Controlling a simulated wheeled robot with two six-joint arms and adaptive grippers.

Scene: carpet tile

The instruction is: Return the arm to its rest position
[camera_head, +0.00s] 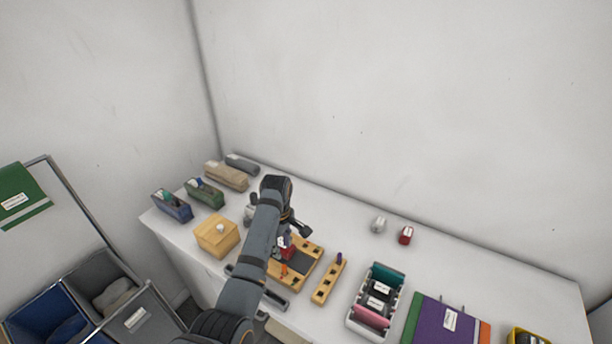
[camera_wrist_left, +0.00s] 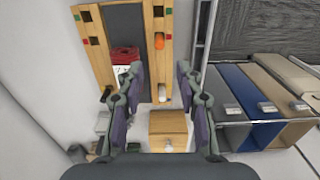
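My left arm reaches in from the bottom of the head view over the white table. Its gripper (camera_head: 277,222) is above the table near the wooden slotted board (camera_head: 312,252), partly hidden by the arm. In the left wrist view the two fingers of the gripper (camera_wrist_left: 160,72) are spread apart with nothing held between them. Beyond them are the wooden frame of the board (camera_wrist_left: 103,45), an orange peg (camera_wrist_left: 159,41) and a red item (camera_wrist_left: 124,56). My right gripper is not in view.
A wooden box with a white knob (camera_head: 214,238) stands left of the arm. Tape dispensers (camera_head: 173,206) line the back left. A narrow peg strip (camera_head: 328,281), a white organizer (camera_head: 363,321) and a purple folder (camera_head: 446,322) lie to the right. Bins (camera_head: 125,310) stand at lower left.

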